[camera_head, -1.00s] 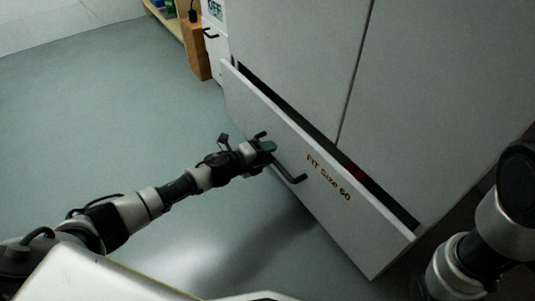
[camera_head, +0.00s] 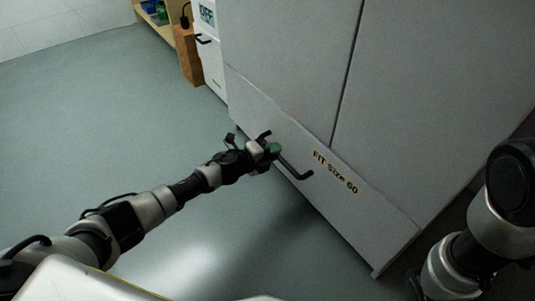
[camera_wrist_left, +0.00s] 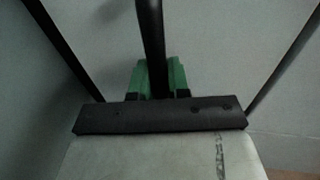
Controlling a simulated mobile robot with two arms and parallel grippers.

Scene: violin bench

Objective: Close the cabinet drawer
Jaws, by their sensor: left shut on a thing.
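The cabinet drawer (camera_head: 318,190) is the low grey front marked "FIT Size 60". It lies flush, or nearly so, with the cabinet (camera_head: 285,70) above it, and no dark gap shows along its top edge. Its black bar handle (camera_head: 295,170) sticks out from the front. My left gripper (camera_head: 273,150) is at the left end of the handle, shut on it. In the left wrist view the green fingertips (camera_wrist_left: 158,77) sit on both sides of the dark handle bar (camera_wrist_left: 152,40). My right arm shows at the right edge, but its gripper is out of view.
A white unit with an "OFF" sign (camera_head: 207,15) and a wooden block (camera_head: 189,55) stand beyond the cabinet's left side. A shelf with small containers (camera_head: 158,12) is at the top left. The floor (camera_head: 110,110) left of the cabinet is clear.

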